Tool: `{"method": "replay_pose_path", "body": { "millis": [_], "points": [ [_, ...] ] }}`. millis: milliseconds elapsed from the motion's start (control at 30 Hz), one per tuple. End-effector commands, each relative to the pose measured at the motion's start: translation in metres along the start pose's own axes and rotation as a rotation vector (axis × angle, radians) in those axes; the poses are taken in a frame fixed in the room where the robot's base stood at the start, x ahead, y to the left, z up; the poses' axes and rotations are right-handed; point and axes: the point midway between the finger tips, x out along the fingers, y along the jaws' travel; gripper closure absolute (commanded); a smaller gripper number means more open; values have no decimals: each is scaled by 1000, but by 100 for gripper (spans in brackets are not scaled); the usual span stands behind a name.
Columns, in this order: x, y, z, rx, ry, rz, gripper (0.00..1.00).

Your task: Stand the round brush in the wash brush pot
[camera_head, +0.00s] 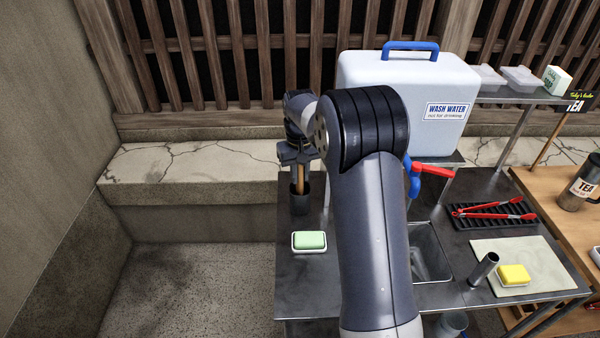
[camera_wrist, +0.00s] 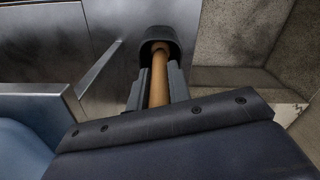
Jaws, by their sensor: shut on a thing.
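My gripper (camera_head: 300,157) is shut on the wooden handle of the round brush (camera_head: 301,175), above the left rear of the metal table. In the wrist view the gripper (camera_wrist: 158,84) has a finger on each side of the tan handle (camera_wrist: 158,75). The dark wash brush pot (camera_head: 300,202) stands upright on the table right below the gripper. The handle runs down into the mouth of the pot, which also shows in the wrist view (camera_wrist: 152,36). The brush head is not visible, and I cannot tell whether the brush touches the pot's bottom.
A green sponge in a white dish (camera_head: 309,241) lies in front of the pot. A white wash water container (camera_head: 415,95) with a red and blue tap stands behind. A sink basin (camera_head: 428,250), red tongs (camera_head: 495,209) and a yellow sponge (camera_head: 514,275) are to the right.

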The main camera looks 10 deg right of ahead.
Motion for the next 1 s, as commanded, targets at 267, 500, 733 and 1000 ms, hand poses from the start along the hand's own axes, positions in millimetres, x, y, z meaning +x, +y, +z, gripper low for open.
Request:
{"method": "replay_pose_path", "body": {
  "millis": [267, 500, 733, 1000],
  "points": [
    [5, 0, 0, 0, 0, 0, 100],
    [6, 0, 0, 0, 0, 0, 72],
    [6, 0, 0, 0, 0, 0, 56],
    [2, 0, 0, 0, 0, 0, 56]
  ]
}}
